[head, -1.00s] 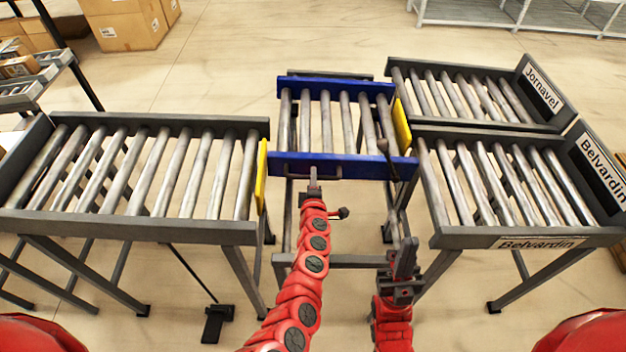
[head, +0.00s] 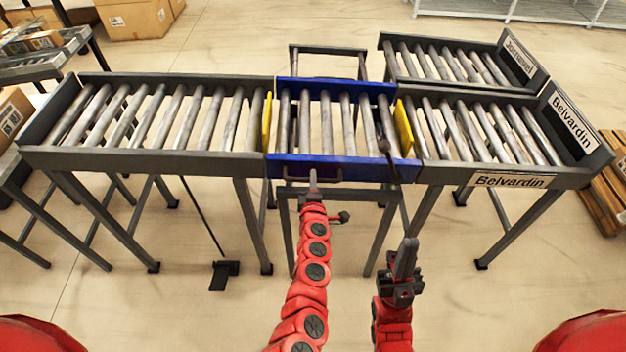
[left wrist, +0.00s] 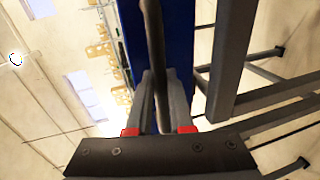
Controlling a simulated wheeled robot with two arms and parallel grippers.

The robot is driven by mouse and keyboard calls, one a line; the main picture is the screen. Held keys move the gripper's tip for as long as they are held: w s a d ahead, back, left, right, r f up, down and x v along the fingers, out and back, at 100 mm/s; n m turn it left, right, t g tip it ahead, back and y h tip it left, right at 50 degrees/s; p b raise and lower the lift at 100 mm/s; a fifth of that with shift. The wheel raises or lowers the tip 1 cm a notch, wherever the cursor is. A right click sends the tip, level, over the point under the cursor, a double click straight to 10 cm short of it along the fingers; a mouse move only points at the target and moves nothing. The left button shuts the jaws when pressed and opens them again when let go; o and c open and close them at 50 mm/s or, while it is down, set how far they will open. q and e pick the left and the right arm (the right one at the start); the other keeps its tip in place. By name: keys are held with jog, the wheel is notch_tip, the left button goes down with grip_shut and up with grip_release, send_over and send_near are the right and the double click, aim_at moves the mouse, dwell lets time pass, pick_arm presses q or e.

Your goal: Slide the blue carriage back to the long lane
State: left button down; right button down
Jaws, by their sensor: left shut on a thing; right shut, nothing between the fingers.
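The blue carriage (head: 345,169) is a short roller section with blue side rails. It sits on its dark cross track between the long lane (head: 150,161) on the left and the Belvardin lane (head: 500,172) on the right, its rollers roughly in line with both. My left gripper (head: 312,178) is shut on the handle (head: 330,179) on the carriage's near rail. In the left wrist view the fingers (left wrist: 160,128) close around the dark handle bar (left wrist: 155,50) in front of the blue rail (left wrist: 178,40). My right gripper (head: 405,255) is shut and empty, below and to the right of the carriage.
Yellow plates (head: 266,122) (head: 404,127) stand at the lane ends beside the carriage. The Jornavel lane (head: 510,50) lies behind the Belvardin lane. The track's far end (head: 328,47) is empty. A pedal-like dark foot (head: 224,274) stands on the floor at left.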

pick_arm(q)
jog(key=shift+s+f, duration=0.1)
jog(key=shift+f, duration=0.05)
jog(key=c, duration=1.3)
grip_release()
jog(key=o, duration=0.5)
jog(key=shift+s, duration=0.2)
jog(key=shift+w, duration=0.1)
jog(key=b+v, duration=0.1)
jog(key=v, duration=1.6)
jog(key=shift+s, duration=0.25)
